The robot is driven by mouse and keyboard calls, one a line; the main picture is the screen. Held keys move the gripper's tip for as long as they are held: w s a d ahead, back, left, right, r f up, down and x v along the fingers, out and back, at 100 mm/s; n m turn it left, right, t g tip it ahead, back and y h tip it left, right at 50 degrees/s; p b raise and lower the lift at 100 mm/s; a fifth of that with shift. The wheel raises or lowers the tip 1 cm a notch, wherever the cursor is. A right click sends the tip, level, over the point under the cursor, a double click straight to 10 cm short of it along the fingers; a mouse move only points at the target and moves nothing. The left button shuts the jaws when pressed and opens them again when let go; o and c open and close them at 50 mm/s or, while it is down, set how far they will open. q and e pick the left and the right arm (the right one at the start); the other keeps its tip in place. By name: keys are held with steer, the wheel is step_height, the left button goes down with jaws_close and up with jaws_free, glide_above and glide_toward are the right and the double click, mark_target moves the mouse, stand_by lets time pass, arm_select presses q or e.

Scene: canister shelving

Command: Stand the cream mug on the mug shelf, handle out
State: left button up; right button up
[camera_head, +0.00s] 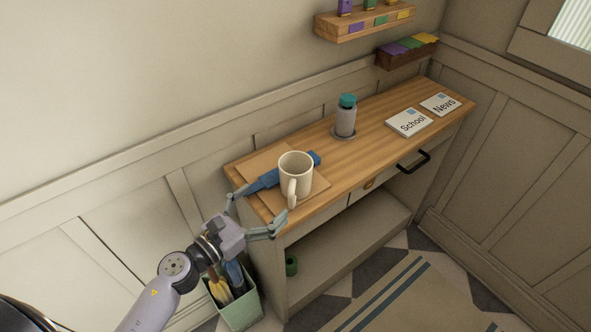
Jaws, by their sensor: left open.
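No shelf is clearly marked as the mug shelf; the console has an open lower shelf (345,250). My right gripper is out of view.
A grey bottle with a teal lid (346,115) stands mid-console. "School" (409,122) and "News" (441,104) stacks lie farther right. A wall shelf (365,26) holds coloured canisters, above a dark box (408,54). A green bin (237,306) stands on the floor beside the console.

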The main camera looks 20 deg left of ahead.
mark_target(285, 185)
arm_select(q)
steer(key=x, duration=0.3)
steer(key=shift+w+p, duration=0.1)
steer(key=shift+p, duration=0.25)
steer(key=p+x, duration=0.2)
steer(key=x, duration=0.3)
steer(key=shift+r, duration=0.15)
steer(key=shift+w+d, duration=0.15)
steer(key=shift+c, duration=0.4)
steer(key=c, duration=1.9)
